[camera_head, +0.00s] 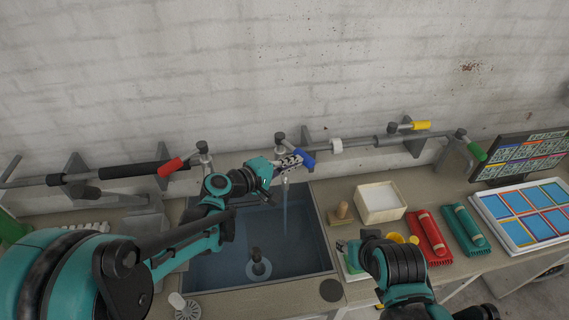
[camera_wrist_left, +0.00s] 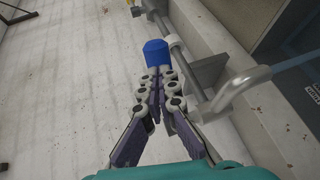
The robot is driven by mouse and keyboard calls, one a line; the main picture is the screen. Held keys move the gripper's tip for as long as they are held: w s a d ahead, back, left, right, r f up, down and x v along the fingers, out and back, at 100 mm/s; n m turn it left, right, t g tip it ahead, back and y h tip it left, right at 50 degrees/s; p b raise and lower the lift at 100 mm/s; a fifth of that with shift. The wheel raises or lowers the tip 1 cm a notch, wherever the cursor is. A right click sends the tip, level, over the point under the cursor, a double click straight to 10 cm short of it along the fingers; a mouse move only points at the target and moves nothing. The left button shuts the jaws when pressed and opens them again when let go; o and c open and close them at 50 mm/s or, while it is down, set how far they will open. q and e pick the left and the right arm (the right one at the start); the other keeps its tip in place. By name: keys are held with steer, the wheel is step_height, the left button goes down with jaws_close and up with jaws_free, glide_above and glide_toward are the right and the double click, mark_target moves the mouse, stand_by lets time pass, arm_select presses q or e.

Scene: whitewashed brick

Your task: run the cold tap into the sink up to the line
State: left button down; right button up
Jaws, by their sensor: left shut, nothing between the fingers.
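The blue-handled tap lever (camera_head: 304,158) is on the wall pipe above the sink (camera_head: 325,255). It also shows in the left wrist view (camera_wrist_left: 156,52). My left gripper (camera_head: 297,162) is shut and empty, its fingertips right at the blue handle; I cannot tell whether they touch. A thin stream of water (camera_head: 285,215) falls from the spout into the sink. Bluish water (camera_head: 210,268) lies in the basin around a dark upright plug (camera_head: 257,262). I cannot make out a fill line.
A red-handled lever (camera_head: 170,167) is left on the pipes; yellow (camera_head: 421,125) and green (camera_head: 476,151) ones are right. A pale box (camera_head: 380,202), wooden-handled tool (camera_head: 342,212), red roll (camera_head: 432,238), teal roll (camera_head: 466,229) and coloured panel (camera_head: 525,213) occupy the right counter.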

mark_target(305, 158)
arm_select(q)
steer(key=shift+n+t+y, duration=0.8)
steer(key=shift+n+t, duration=0.1)
steer(key=shift+w+d+b, duration=0.2)
steer(key=shift+w+d, duration=0.15)
steer(key=shift+d, duration=0.35)
steer(key=shift+w+d+b, duration=0.2)
steer(key=shift+w+d, duration=0.15)
steer(key=shift+d, duration=0.35)
steer(key=shift+w+d+b, duration=0.2)
steer(key=shift+w+d, duration=0.15)
steer(key=shift+d, duration=0.35)
